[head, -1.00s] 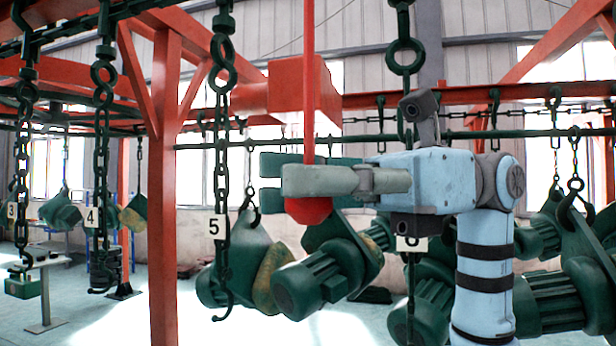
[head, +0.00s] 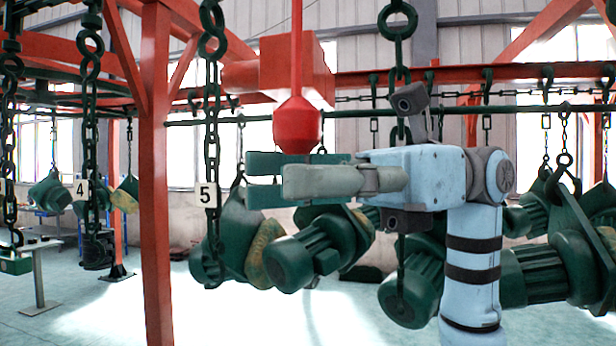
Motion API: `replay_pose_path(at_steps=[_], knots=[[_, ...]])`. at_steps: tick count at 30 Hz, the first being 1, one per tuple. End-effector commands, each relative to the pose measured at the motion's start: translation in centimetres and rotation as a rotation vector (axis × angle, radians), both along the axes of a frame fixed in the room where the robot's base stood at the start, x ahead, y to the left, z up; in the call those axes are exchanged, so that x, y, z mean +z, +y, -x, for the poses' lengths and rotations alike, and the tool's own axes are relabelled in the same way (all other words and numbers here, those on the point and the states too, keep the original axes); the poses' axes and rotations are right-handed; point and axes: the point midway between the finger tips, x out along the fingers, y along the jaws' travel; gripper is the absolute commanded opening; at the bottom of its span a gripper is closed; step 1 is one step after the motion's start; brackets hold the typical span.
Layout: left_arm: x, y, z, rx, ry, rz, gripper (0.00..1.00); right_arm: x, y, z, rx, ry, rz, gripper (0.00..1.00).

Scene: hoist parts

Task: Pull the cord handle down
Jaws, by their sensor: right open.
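The red cord handle (head: 297,127) hangs upright on a thin red cord (head: 297,60) in the middle of the head view. My right gripper (head: 268,179) reaches in from the right, level and pointing left, directly below the handle in the picture. Its jaws are open, with a grey near finger and green far parts, and nothing shows held between them. The handle's lower tip lies at about the height of the fingers' top edge. I cannot tell whether they touch. My left gripper is not in view.
A red box (head: 285,72) on a red beam is behind the cord. Dark green chains hang at left, one with a label 5 (head: 208,195), and another chain (head: 397,30) hangs behind my right wrist. Green motors (head: 318,250) hang behind and below. A red post (head: 154,200) stands at left.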

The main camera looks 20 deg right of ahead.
Motion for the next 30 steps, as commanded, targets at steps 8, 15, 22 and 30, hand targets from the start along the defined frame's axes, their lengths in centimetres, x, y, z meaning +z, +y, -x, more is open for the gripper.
replay_pose_path(at_steps=[8,15,22,30], knots=[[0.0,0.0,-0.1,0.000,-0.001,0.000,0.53,0.1,-5.2,-1.2,-0.004,0.005,-0.002,0.47],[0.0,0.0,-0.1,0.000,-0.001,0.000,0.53,0.1,-10.7,-2.4,-0.002,0.002,-0.003,0.47],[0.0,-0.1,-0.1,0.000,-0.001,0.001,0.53,0.0,-11.8,-2.7,0.000,0.000,-0.001,0.47],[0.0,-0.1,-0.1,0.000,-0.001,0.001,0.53,0.0,-11.7,-2.6,0.000,0.000,0.000,0.47]])
